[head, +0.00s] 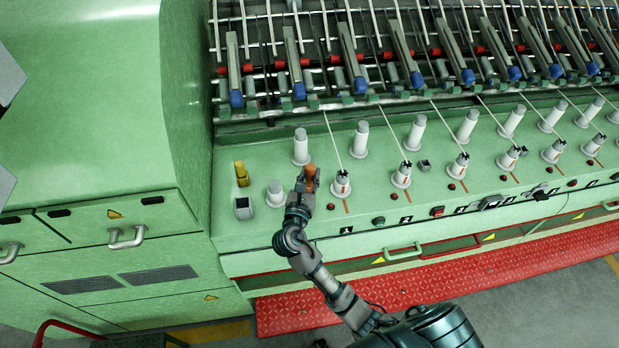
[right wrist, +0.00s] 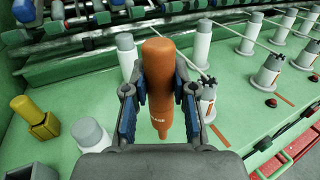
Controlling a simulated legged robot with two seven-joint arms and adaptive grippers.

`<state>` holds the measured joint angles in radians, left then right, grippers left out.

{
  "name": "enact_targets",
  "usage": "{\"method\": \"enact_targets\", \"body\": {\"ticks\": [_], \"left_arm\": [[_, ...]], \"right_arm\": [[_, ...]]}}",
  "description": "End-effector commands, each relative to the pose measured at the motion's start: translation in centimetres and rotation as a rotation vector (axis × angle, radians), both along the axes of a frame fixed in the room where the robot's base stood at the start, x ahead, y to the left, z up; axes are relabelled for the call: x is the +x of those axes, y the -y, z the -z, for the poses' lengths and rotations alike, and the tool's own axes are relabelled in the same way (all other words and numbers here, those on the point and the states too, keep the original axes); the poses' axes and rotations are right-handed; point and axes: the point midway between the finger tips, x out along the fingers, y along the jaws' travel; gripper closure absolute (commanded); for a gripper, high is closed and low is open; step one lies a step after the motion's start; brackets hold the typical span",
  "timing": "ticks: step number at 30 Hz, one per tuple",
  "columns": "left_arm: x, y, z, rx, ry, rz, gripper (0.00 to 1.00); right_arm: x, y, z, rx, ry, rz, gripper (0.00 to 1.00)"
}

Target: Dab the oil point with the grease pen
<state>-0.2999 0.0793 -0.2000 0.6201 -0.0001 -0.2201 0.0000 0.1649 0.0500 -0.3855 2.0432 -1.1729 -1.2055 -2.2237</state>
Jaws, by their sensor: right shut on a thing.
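The orange grease pen (head: 311,177) is in my right gripper (head: 304,187), over the green machine deck near its left end. In the right wrist view the pen (right wrist: 158,75) stands between the two fingers of the gripper (right wrist: 159,100), its narrow end toward the palm and part of a label showing. The fingers are shut on it. I cannot tell which mark or fitting is the oil point. A yellow fitting (head: 241,173) stands on the deck to the left of the gripper and also shows in the right wrist view (right wrist: 34,117). My left gripper is out of view.
A short grey-white peg (head: 275,193) and a white spindle (head: 301,146) stand close to the gripper. Several white spindles with threads run along the deck to the right. A small square socket (head: 243,208) is at left. A red step (head: 420,280) runs along the front.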

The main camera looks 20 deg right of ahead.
Motion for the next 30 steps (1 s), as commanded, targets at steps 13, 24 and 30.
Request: {"method": "enact_targets", "body": {"ticks": [13,24,30], "left_arm": [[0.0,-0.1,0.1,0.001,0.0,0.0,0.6],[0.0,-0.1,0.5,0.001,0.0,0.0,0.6],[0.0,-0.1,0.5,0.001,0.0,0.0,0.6]], "right_arm": [[0.0,0.0,0.9,-0.002,-0.001,0.0,1.0],[0.1,0.0,3.4,-0.001,-0.001,0.0,1.0],[0.1,0.0,3.5,-0.001,0.0,0.0,1.0]]}}
